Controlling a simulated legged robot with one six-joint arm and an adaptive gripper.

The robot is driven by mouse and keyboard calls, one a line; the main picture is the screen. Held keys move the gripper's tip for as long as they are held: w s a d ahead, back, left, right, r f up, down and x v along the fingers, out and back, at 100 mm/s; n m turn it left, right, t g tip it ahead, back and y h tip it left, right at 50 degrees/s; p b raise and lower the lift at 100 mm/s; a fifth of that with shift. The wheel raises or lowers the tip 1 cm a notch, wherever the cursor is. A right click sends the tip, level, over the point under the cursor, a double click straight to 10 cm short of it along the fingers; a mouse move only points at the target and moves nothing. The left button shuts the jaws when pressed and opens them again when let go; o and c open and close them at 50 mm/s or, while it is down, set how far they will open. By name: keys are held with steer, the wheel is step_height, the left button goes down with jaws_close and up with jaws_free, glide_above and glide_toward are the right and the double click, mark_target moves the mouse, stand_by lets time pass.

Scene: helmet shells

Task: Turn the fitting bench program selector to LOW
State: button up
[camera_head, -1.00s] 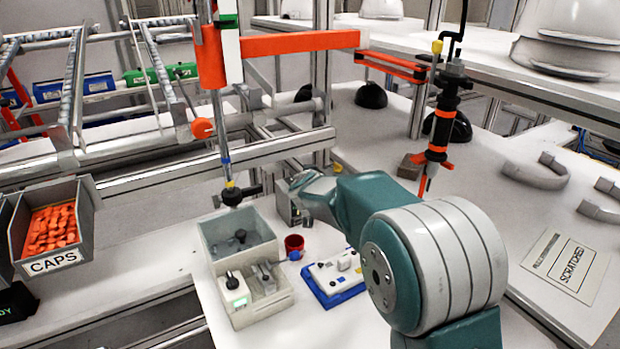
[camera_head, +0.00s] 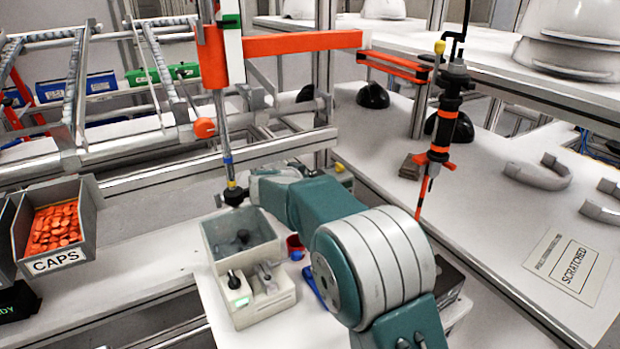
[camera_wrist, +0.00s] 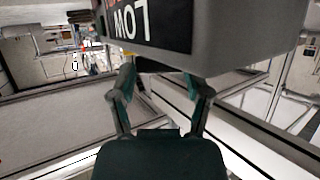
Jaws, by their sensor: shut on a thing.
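In the wrist view a grey housing (camera_wrist: 240,45) fills the top of the picture. Its black panel (camera_wrist: 150,30) bears the word LOW, upside down, and a bit of red shows at its upper edge. My gripper (camera_wrist: 160,75) has its two fingers reaching up to the lower edge of this housing. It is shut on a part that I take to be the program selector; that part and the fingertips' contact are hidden. In the head view my arm covers the selector, and its far end is beside the black ball at the foot of the hanging rod.
The hanging rod (camera_head: 228,160) is close by on the left. A black-and-orange tool (camera_head: 441,130) hangs at right. A CAPS bin (camera_head: 86,235) is at left.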

steer(key=shift+a+f+m+g+h, duration=0.15)
steer(key=shift+a+m+g+h, duration=0.15)
steer(key=shift+m+g+h, duration=0.5)
steer(key=shift+m+h, duration=0.3)
steer(key=shift+m, duration=0.1)
steer(key=o, duration=1)
steer(key=shift+w, duration=0.1)
steer(key=shift+o, duration=0.8)
steer(key=shift+a, duration=0.1)
steer(key=shift+d, duration=0.2)
